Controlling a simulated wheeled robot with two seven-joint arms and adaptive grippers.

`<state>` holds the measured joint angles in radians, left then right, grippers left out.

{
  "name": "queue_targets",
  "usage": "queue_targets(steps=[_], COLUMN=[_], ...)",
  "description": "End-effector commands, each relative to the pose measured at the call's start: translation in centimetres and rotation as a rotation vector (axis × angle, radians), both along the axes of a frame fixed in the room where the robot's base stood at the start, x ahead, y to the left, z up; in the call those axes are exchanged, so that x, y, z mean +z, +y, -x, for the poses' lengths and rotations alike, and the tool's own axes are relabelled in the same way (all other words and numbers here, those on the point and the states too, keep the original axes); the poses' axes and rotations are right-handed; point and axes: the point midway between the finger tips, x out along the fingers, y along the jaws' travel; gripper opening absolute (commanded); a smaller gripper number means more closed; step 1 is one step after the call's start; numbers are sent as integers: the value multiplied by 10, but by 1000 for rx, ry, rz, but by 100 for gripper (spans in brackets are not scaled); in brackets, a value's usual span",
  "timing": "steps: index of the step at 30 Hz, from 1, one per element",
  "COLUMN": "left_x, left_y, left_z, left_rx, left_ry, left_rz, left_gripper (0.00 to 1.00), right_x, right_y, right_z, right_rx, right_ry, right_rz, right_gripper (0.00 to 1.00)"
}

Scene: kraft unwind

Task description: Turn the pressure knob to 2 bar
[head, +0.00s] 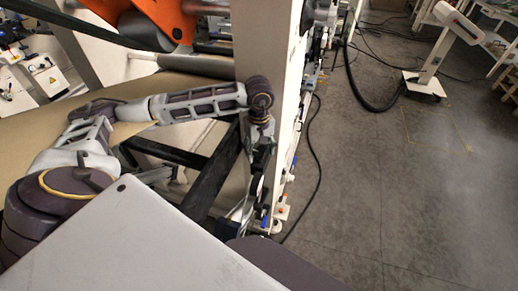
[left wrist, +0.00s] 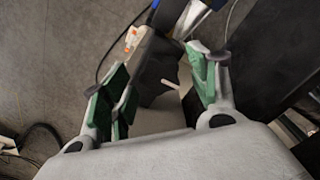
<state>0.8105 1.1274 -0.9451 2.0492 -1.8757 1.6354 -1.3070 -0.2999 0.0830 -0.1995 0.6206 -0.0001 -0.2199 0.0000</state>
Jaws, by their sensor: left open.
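My left arm reaches in from the left to the pale machine post, and its left gripper (head: 242,212) hangs low beside the post. In the left wrist view my left gripper (left wrist: 160,72) is open, with green pads on both fingers spread apart. Nothing is clearly held between the pads. Beyond the fingertips are dark and blue parts and a white and orange fitting (left wrist: 133,38). I cannot make out the pressure knob or its scale in either view. My right gripper is not in view.
The pale post (head: 268,65) stands beside the arm, with hoses and fittings along its right side. A brown web (head: 40,128) and dark bars lie left of it. A black cable runs on the floor. The grey floor (head: 400,200) at right is largely clear.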

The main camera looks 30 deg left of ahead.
Motion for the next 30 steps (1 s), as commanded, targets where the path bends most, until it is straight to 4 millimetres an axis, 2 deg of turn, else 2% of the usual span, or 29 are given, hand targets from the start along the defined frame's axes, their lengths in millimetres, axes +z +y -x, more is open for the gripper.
queue_targets(steps=[6, 17, 30], left_x=[0, 0, -1], left_y=[0, 0, 0], left_z=[0, 0, 0], left_rx=[0, 0, 53], left_ry=[0, 0, 1], left_rz=[0, 0, -1], left_gripper=[60, 14, 14], right_x=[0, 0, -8], right_y=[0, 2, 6], right_z=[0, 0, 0], right_rx=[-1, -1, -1], right_ry=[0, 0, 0], right_rz=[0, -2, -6], right_gripper=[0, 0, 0])
